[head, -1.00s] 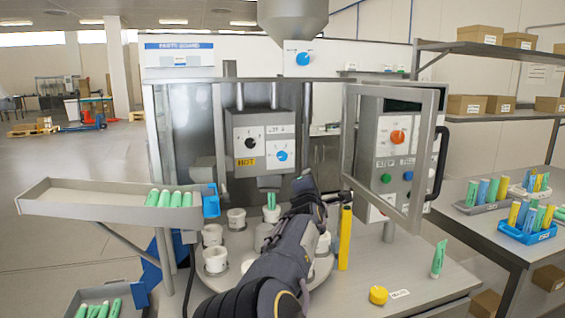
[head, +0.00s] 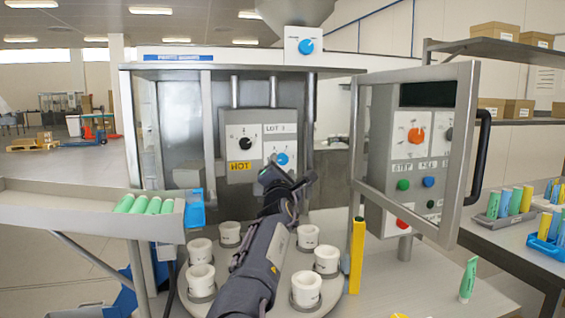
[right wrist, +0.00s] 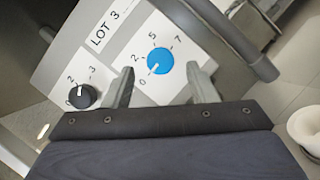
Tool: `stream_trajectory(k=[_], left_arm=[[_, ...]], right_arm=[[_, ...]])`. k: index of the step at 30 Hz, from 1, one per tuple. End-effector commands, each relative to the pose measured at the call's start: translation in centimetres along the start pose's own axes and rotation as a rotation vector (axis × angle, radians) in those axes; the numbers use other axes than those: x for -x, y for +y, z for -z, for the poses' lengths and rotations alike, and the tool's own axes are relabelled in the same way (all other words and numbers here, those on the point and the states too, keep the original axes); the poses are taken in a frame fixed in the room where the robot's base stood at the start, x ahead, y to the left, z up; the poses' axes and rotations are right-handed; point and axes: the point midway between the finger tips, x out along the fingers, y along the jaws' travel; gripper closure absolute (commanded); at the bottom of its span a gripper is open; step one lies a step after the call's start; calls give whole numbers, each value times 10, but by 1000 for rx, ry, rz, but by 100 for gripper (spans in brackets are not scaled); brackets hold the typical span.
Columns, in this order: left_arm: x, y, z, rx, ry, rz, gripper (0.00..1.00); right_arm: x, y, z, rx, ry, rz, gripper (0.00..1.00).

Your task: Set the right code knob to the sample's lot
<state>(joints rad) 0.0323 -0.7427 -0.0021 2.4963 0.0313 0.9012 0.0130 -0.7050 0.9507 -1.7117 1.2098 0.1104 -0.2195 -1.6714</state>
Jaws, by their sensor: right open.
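The code panel (head: 250,130) is labelled LOT 3 and stands inside the machine. Its right knob (head: 281,159) is blue; it also shows in the right wrist view (right wrist: 160,61), with 0, 2, 5 and 7 around it. The left knob (right wrist: 82,96) is black. My right gripper (head: 284,180) is just below and in front of the blue knob. In the right wrist view its open fingers (right wrist: 160,76) lie either side of the knob's lower part, apart from it. A green tube (head: 468,280) stands at the right; no lot is readable on it.
White cups (head: 306,290) stand in a ring on the turntable around my right arm. An open door (head: 462,150) with controls and a yellow post (head: 357,256) stand right of the arm. A tray (head: 70,212) with green tubes is at the left.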

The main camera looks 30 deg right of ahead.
Motion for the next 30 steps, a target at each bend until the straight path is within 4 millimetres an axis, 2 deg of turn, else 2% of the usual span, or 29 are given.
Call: stream_trajectory(k=[1, 6, 16, 26, 30], left_arm=[[4, 2, 2, 0, 0, 0, 64], [8, 3, 4, 0, 0, 0, 64], [7, 3, 4, 0, 0, 0, 64], [7, 3, 4, 0, 0, 0, 64], [8, 3, 4, 0, 0, 0, 64]], right_arm=[[-9, 0, -2, 1, -1, 1, 48], [-25, 0, -1, -1, 0, 1, 48], [-29, -1, 0, -1, 0, 2, 48], [-29, -1, 0, -1, 0, 2, 91], [-29, -1, 0, -4, 1, 4, 92]])
